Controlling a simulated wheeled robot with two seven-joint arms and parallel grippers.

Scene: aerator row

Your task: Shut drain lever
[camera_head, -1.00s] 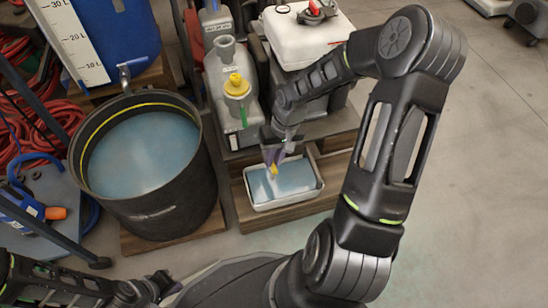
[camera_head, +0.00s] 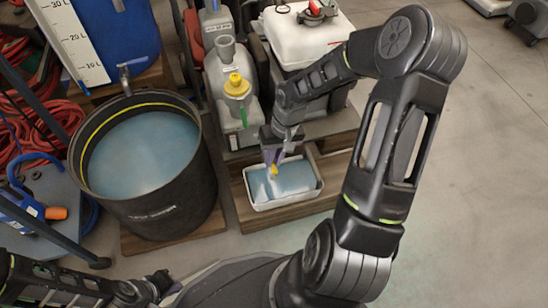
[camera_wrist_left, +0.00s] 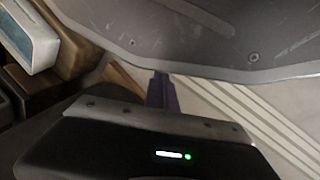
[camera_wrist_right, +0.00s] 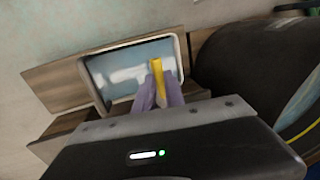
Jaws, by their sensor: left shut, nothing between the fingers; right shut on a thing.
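My right gripper (camera_head: 272,163) is shut on a yellow lever (camera_wrist_right: 157,68), seen between its purple fingers in the right wrist view. In the head view only a small yellow end of the lever shows below the fingertips. The part it is fixed to is hidden, and I cannot tell the lever's exact angle. The lever is above a white tray (camera_head: 318,192) holding bluish water. My left gripper (camera_wrist_left: 160,90) is shut and empty, low at the bottom left of the head view, away from the lever.
A black tub (camera_head: 165,215) of bluish water stands left of the tray. Red hoses (camera_head: 45,112) lie at the left.

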